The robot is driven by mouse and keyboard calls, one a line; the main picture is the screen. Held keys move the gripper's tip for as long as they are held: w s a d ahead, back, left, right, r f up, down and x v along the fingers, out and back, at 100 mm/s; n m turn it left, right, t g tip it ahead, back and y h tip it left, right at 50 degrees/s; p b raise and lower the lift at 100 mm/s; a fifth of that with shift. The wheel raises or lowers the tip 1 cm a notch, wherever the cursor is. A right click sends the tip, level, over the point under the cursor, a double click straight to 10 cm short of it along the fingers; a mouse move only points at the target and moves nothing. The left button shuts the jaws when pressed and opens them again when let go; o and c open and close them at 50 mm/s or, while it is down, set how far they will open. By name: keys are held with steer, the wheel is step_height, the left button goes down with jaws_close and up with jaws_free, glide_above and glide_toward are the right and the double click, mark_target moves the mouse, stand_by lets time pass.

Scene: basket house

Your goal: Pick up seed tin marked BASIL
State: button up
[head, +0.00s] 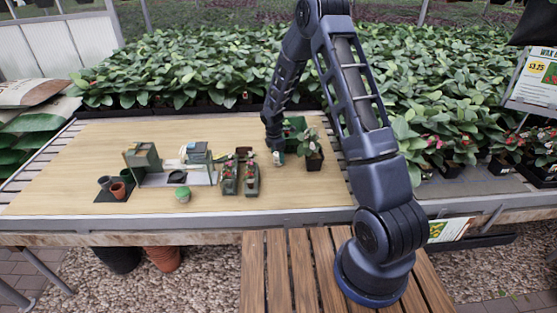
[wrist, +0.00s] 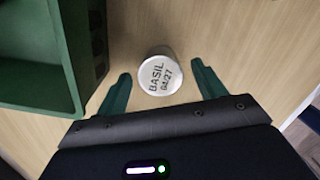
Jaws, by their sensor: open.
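The seed tin marked BASIL (wrist: 160,76) shows in the wrist view as a round pale lid with "BASIL 04/27" on it. It stands upright on the wooden table top. My gripper (wrist: 160,88) is open above it, with one green finger to the left of the tin and one to the right. I see gaps between the tin and both fingers. In the head view my gripper (head: 277,156) is low over the table beside a green box, and the tin is hard to make out there.
A green open box (wrist: 40,50) stands close on the left in the wrist view. In the head view a potted plant (head: 314,160) stands just right of my gripper. Green trays (head: 240,177) and a small green-lidded pot (head: 182,194) stand to the left.

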steer(key=shift+d+f, duration=0.15)
steer(key=shift+f, duration=0.55)
steer(key=shift+d+f, duration=0.1)
steer(key=shift+f, duration=0.6)
steer(key=c, duration=1.1)
steer(key=shift+r, duration=0.15)
